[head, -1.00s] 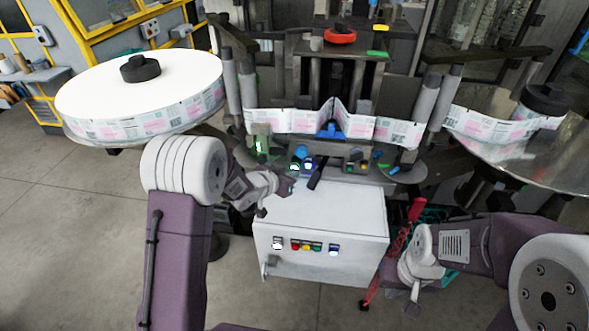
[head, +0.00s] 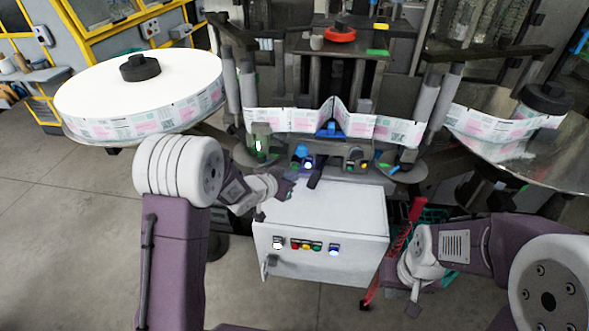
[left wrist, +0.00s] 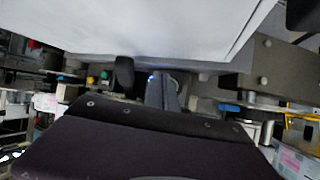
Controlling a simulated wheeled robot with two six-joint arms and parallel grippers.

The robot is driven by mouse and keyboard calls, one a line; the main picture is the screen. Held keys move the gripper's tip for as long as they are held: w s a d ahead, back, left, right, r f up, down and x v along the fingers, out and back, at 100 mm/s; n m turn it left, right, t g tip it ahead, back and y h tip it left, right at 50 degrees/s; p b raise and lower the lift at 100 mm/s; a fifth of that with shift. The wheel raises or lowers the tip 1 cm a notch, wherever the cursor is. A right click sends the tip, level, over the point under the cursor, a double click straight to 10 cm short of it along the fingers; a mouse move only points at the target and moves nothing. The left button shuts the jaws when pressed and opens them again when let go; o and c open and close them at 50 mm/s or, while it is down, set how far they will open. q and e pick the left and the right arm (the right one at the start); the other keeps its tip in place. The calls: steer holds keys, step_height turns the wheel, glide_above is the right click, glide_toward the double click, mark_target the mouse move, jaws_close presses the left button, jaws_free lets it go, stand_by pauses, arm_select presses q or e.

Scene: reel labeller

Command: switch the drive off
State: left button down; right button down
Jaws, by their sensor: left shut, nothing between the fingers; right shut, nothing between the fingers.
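The labeller carries a printed label web (head: 290,120) from the big white reel (head: 140,85) at left. A white control box (head: 320,220) in front has a row of small controls, red, yellow and green buttons (head: 305,246) among them. A black lever (head: 315,178) stands at the box's back edge; a dark upright piece (left wrist: 124,72) in the left wrist view looks like it. My left gripper (head: 287,190) is shut and empty, just left of the lever; its fingers show in the left wrist view (left wrist: 164,88). My right gripper (head: 413,308) is shut and empty, low at right. No drive marking is legible.
A blue-lit button (head: 308,165) and a small green-yellow button group (head: 358,165) sit behind the box. A red stand (head: 408,225) is by my right arm. A metal disc (head: 540,150) is at right. Floor at left is clear.

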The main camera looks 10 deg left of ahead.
arm_select(q)
steer(key=shift+s+b, duration=0.65)
steer(key=shift+s, duration=1.85)
steer(key=s+a+r+n+y, duration=0.1)
steer(key=a, duration=0.1)
steer(key=s+a+r+n+y, duration=0.1)
steer(key=r, duration=0.1)
steer(key=shift+s+a+y, duration=0.35)
steer(key=shift+s+y, duration=0.05)
steer(key=s+a+f+n+g, duration=0.1)
steer(key=s, duration=0.2)
steer(key=s+a+f+g+y, duration=0.1)
steer(key=s+f+g, duration=0.1)
steer(key=s, duration=0.1)
steer(key=s+a+f+n+g+y, duration=0.1)
steer(key=s+f, duration=0.1)
steer(key=s, duration=0.1)
steer(key=shift+s+a+f+n+g, duration=0.2)
steer(key=shift+s+a+n+g, duration=0.1)
steer(key=shift+s+a+g, duration=0.1)
steer(key=s+f+g, duration=0.3)
steer(key=s+g, duration=0.2)
steer(key=s, duration=0.6)
steer(key=shift+f+n, duration=0.4)
